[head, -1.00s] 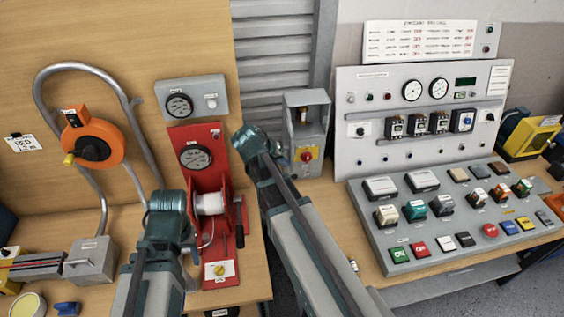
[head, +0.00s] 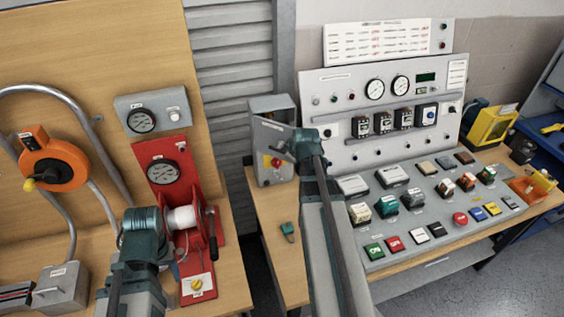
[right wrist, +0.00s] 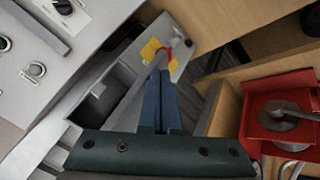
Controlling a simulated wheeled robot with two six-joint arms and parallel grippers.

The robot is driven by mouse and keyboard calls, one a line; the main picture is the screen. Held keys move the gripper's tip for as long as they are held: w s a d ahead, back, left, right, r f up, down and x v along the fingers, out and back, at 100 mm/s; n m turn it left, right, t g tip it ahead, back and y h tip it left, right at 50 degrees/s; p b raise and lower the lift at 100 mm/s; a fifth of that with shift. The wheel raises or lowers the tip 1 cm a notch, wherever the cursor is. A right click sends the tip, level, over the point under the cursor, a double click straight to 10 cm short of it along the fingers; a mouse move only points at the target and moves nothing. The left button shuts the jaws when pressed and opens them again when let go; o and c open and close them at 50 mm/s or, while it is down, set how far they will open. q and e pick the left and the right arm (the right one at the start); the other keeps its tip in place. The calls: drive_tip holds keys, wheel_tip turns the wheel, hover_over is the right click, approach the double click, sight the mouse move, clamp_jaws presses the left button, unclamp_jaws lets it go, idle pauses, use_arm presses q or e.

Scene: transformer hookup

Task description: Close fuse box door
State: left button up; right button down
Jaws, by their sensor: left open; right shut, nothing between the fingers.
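The fuse box (head: 282,174) is a small grey box on the bench, left of the large control panel. Its grey labelled door (head: 272,134) stands out at an angle from the front, partly open, above a red and yellow switch (head: 275,162). The box also shows in the right wrist view (right wrist: 118,72), with part of its inside visible. My right gripper (head: 303,143) is at the door's right edge; in the right wrist view its blue fingers (right wrist: 161,92) are together and empty. Whether they touch the door is unclear. My left gripper (head: 143,222) is by the red winder, its fingers mostly hidden.
The red winder stand (head: 170,165) with a white spool is left of the fuse box. The control panel (head: 385,110) and button console (head: 430,205) fill the right. A small teal piece (head: 288,231) lies on the bench. An orange reel (head: 52,163) hangs far left.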

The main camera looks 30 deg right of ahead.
drive_tip(key=w+d+n+y, duration=0.4)
drive_tip(key=w+d+n, duration=0.3)
drive_tip(key=w+d, duration=0.2)
drive_tip(key=shift+w+d+n+y, duration=0.15)
drive_tip(key=shift+d+n+y, duration=0.25)
drive_tip(key=shift+w, duration=0.1)
use_arm(q)
drive_tip(key=shift+s, duration=0.1)
idle(0.3)
